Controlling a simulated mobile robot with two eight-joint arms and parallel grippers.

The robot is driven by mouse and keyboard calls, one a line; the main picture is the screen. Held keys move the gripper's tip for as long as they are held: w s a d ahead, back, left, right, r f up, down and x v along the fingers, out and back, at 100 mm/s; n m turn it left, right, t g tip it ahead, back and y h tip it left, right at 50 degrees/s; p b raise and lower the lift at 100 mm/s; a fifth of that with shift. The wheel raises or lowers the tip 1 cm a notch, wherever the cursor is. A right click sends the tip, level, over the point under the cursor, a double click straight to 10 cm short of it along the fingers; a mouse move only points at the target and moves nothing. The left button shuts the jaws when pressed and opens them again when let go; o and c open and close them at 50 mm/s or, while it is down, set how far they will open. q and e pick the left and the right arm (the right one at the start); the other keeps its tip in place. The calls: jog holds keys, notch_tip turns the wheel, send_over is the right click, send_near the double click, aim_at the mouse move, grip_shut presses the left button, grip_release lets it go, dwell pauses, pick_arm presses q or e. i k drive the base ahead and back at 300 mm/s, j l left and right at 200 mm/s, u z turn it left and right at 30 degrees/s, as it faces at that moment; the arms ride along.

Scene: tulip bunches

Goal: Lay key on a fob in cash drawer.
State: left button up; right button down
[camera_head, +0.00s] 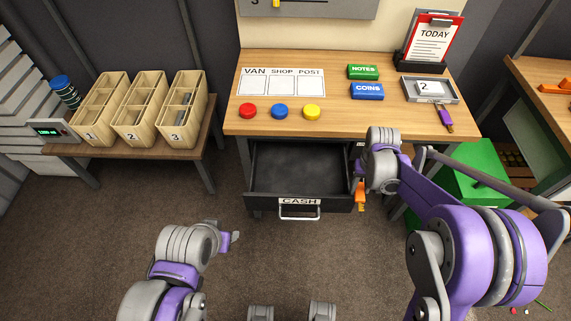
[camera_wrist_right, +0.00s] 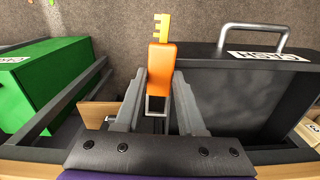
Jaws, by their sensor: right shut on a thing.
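The orange key on a fob (camera_head: 361,197) hangs just right of the open cash drawer (camera_head: 298,203), outside it. In the right wrist view the orange fob (camera_wrist_right: 161,70) is between the fingers of my right gripper (camera_wrist_right: 160,92), with the toothed key pointing away. My right gripper is shut on the fob; its fingers are mostly hidden in the head view. The cash drawer is pulled out below the desk, and its dark floor looks empty. It also shows at the right of the wrist view (camera_wrist_right: 240,85). My left gripper (camera_head: 234,237) is low at left, its jaws unclear.
The desk (camera_head: 340,127) holds red, blue and yellow buttons, NOTES and COINS boxes and a grey tray (camera_head: 457,98). A green box (camera_head: 475,170) stands right of the drawer. Wooden bins stand at left.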

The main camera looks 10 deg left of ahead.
aim_at(307, 176)
jog(key=k+j, duration=0.1)
jog(key=j, duration=0.35)
jog(key=k+j, duration=0.1)
jog(key=j, duration=0.35)
jog(key=i+j, duration=0.1)
jog(key=i, duration=0.4)
jog(key=i+j, duration=0.15)
jog(key=i, duration=0.3)
